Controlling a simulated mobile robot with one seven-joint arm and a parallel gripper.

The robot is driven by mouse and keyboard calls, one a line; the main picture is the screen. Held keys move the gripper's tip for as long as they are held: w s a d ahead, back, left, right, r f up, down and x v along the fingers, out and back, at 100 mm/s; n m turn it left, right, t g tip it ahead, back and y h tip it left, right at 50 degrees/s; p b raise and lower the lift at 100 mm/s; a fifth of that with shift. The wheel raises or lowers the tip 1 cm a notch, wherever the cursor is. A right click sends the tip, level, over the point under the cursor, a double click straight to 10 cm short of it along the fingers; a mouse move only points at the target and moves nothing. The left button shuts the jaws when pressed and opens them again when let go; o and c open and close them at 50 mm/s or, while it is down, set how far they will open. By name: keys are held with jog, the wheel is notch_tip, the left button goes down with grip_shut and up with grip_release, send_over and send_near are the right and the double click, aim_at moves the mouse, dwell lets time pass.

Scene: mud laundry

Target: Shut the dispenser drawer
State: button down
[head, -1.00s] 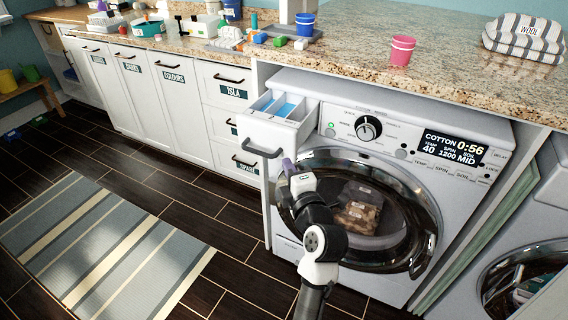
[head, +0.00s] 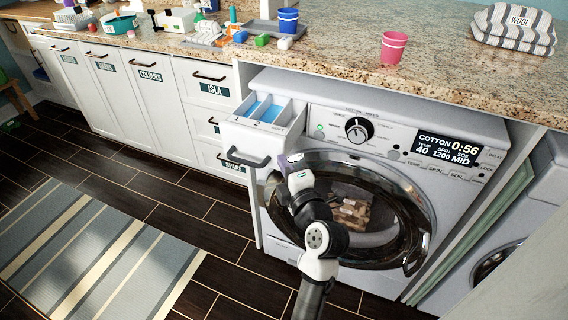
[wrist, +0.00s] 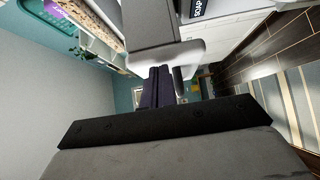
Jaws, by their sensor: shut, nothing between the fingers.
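The dispenser drawer (head: 282,127) is pulled out at the top left of the washing machine (head: 400,140). Its blue-lined compartments show from above, and a dark grey bar handle (head: 245,158) crosses its front. My gripper (head: 284,162) is just right of the handle in the head view, in front of the round door. Its dark purple fingers (wrist: 160,85) are together and empty in the wrist view. A pale grey rounded edge lies close beyond the fingertips there; I cannot tell whether they touch it.
The granite counter (head: 450,75) runs above the machine, with a pink cup (head: 393,47) and a striped wool bundle (head: 513,28) on it. White cabinets (head: 150,98) stand to the left. A striped rug (head: 95,255) lies on the open dark floor.

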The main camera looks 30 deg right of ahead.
aim_at(299, 129)
jog(key=w+d+b, duration=0.2)
jog(key=d, duration=0.1)
jog(key=w+d+b, duration=0.5)
jog(key=d+b, duration=0.1)
jog(key=shift+w+d+f, duration=0.1)
jog(key=shift+w+f, duration=0.05)
jog(key=shift+f, duration=0.05)
jog(key=shift+w+d+r, duration=0.2)
jog(key=shift+w+d, duration=0.1)
jog(key=shift+d, duration=0.05)
jog(key=shift+a, duration=0.15)
